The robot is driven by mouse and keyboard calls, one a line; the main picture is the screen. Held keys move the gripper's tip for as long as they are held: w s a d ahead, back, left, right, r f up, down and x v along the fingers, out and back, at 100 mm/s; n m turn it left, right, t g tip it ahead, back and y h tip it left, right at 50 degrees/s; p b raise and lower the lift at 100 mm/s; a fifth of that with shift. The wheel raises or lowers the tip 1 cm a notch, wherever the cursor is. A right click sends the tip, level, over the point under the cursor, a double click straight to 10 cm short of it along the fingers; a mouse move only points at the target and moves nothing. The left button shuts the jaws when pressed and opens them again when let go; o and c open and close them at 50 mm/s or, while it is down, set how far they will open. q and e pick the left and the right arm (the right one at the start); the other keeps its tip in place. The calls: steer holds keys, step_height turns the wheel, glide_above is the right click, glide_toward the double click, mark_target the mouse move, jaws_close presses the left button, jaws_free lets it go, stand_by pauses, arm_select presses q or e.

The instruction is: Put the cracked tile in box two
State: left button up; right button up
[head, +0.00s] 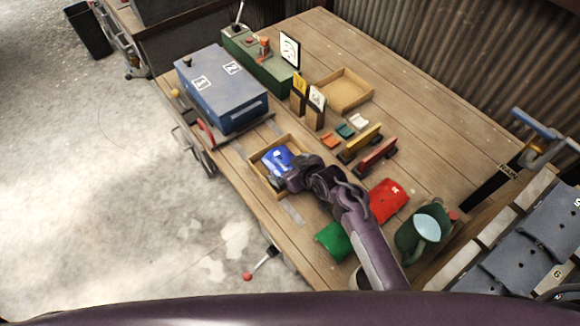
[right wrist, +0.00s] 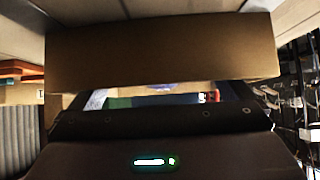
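A blue tile (head: 274,158) with a small light mark lies in a shallow wooden tray (head: 256,178) at the bench's left edge. My right gripper (head: 290,176) is at the tile's right end, low over the tray; its fingertips are hidden. In the right wrist view a tan wooden slab (right wrist: 160,55) fills the space ahead. A red tile (head: 388,200) with white marks and a green tile (head: 333,241) lie nearer. Cracks are too small to make out. A blue-grey box (head: 222,97) bears labels 1 and 2, with 2 on the right. My left gripper is not in view.
A green case (head: 262,62) with a red button stands behind the box. An empty wooden tray (head: 344,90), upright cards (head: 316,106), and yellow and red blocks (head: 377,155) stand mid-bench. A green watering can (head: 420,235) stands at right. Bare planks lie toward the back right.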

steer(key=v, duration=1.2)
steer(key=shift+r, duration=0.1)
stand_by(0.4)
